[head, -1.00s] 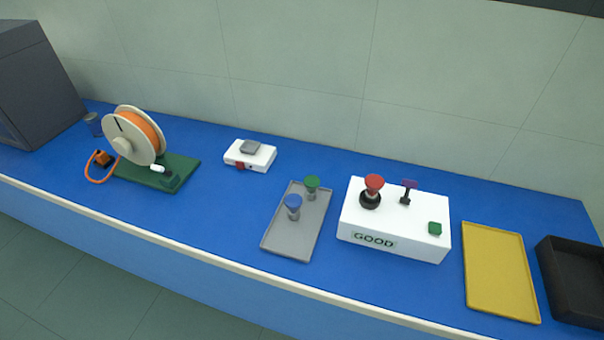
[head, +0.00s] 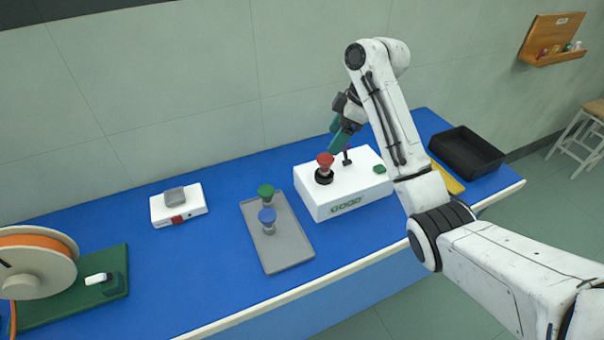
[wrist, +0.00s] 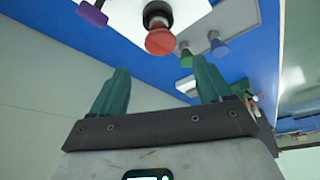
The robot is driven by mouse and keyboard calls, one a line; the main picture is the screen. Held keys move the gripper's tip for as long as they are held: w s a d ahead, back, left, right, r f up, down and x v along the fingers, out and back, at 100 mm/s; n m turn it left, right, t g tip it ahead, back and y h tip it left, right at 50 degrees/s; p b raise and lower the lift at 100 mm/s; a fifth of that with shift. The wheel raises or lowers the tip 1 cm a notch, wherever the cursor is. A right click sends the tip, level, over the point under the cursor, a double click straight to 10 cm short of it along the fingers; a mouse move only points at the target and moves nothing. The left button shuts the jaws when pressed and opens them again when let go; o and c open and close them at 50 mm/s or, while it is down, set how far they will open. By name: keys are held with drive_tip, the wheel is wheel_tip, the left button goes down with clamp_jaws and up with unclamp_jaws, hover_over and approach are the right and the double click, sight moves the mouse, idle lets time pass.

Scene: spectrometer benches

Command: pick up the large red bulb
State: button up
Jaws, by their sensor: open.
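The large red bulb (head: 325,160) stands upright in a black round socket on the white box marked GOOD (head: 350,203). It also shows in the wrist view (wrist: 160,40), beyond the fingertips and near the middle between them. My gripper (head: 336,138) has teal fingers and is just above and to the right of the bulb in the head view. In the wrist view the fingers (wrist: 162,80) are spread apart with nothing between them. The fingertips' exact distance from the bulb is hard to tell.
A purple-topped switch (wrist: 92,13) stands beside the bulb on the box, close to my gripper. A grey tray (head: 290,252) holds a green bulb (head: 266,191) and a blue bulb (head: 267,216). A black bin (head: 467,152) and yellow tray (head: 447,178) lie right.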

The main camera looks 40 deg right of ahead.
sight(324, 157)
drive_tip(key=b+x, duration=0.1)
drive_tip(key=x, duration=0.3)
drive_tip(key=shift+w+a+f, duration=0.1)
drive_tip(key=shift+a+f, duration=0.1)
drive_tip(key=shift+f, duration=0.15)
drive_tip(key=shift+s+p+x, duration=0.2)
drive_tip(key=shift+p+x, duration=0.4)
drive_tip(key=shift+x, duration=2)
drive_tip(key=shift+d+f, duration=0.1)
drive_tip(key=shift+d, duration=0.05)
drive_tip(key=c, duration=1.1)
drive_tip(key=shift+c, duration=0.2)
